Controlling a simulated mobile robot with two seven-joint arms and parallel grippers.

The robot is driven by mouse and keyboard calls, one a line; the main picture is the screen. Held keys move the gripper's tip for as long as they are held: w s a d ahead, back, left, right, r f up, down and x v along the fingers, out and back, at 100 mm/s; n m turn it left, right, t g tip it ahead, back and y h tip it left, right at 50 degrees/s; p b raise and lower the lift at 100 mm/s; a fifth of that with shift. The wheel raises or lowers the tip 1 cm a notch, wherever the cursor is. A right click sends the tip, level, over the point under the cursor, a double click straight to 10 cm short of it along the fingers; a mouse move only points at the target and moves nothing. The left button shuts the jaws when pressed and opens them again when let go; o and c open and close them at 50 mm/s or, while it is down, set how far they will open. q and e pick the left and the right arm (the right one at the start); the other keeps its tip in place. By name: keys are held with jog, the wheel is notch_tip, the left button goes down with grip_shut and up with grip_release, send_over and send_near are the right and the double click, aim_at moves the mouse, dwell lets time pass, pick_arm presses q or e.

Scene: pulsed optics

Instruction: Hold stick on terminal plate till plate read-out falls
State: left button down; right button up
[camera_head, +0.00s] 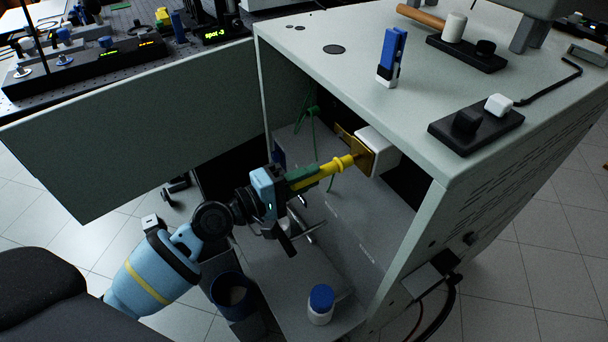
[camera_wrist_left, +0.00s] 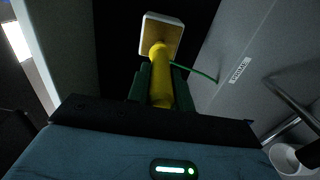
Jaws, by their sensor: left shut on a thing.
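My left gripper (camera_head: 303,177) reaches into the open cabinet, shut on a yellow stick (camera_head: 337,165). The stick points at the brass-coloured terminal plate (camera_head: 365,154) on a white block (camera_head: 383,149) inside the cabinet. The stick's tip appears to meet the plate; exact contact is hard to tell. In the left wrist view the green fingers (camera_wrist_left: 160,88) grip the stick (camera_wrist_left: 158,62), whose far end overlaps the plate (camera_wrist_left: 151,36). I cannot make out a plate read-out. My right gripper is not in view.
A green wire (camera_head: 313,127) hangs inside the cabinet. A blue-capped white jar (camera_head: 320,306) stands on the cabinet floor. The open door (camera_head: 130,135) lies left of my arm. A blue clip-like tool (camera_head: 391,57) and black boxes stand on the cabinet top.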

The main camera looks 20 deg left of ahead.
pick_arm(q)
jog(key=shift+s+d, duration=0.25)
jog(key=shift+d, duration=0.05)
jog(key=shift+s+d+p, duration=0.25)
jog(key=shift+d+p, duration=0.1)
jog(key=shift+p, duration=0.15)
jog(key=shift+w+a, duration=0.1)
dwell(0.6)
jog(key=shift+w+a+b, duration=0.45)
jog(key=shift+a+b, duration=0.1)
jog(key=shift+w+a+r, duration=0.1)
jog(key=shift+w+a, duration=0.15)
jog(key=shift+a, duration=0.05)
dwell(0.6)
